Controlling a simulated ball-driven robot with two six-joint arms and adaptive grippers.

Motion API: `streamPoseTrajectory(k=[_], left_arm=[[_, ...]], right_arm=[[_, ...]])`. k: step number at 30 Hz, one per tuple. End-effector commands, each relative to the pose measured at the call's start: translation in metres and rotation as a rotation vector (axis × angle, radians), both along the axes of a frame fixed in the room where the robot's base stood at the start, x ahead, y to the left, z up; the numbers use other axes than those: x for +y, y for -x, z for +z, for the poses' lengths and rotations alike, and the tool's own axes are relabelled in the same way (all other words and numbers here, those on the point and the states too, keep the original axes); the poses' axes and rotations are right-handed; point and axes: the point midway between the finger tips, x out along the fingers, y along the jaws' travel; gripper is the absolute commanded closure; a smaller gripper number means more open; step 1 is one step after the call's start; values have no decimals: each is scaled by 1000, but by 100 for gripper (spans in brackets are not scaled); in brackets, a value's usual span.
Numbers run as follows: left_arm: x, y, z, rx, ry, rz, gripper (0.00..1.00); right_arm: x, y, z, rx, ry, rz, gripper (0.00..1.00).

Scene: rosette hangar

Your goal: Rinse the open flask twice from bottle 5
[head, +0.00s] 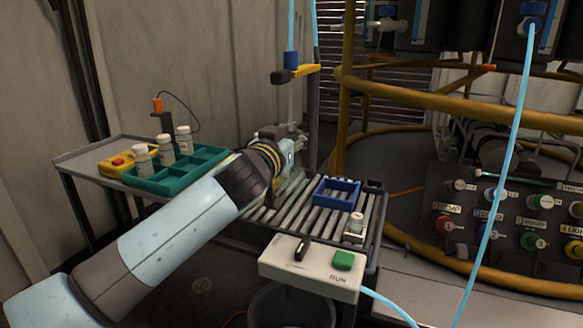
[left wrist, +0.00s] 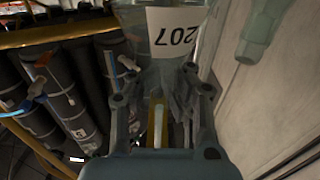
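My left gripper (head: 288,138) is at the far end of my left arm, above the back of the slatted rack. In the left wrist view its two fingers (left wrist: 158,95) stand on either side of a clear glass vessel, seemingly the flask (left wrist: 208,30), with an upside-down label reading 207. The fingers appear closed on its narrow part; the contact is partly hidden. White-capped bottles (head: 143,160), (head: 166,149) and (head: 184,140) stand in and by the green tray; their numbers are too small to read. My right gripper is out of view.
The green tray (head: 205,160) and a yellow box with a red button (head: 115,163) sit on a grey side table. A blue frame (head: 336,193) and small white container (head: 355,228) are on the rack. A RUN switch box (head: 310,268) is in front. Yellow railings stand right.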

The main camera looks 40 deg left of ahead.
Motion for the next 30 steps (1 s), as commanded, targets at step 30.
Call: streamPoseTrajectory(k=[30], left_arm=[[0, 0, 0, -1, 0, 0, 100]], right_arm=[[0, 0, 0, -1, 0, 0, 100]])
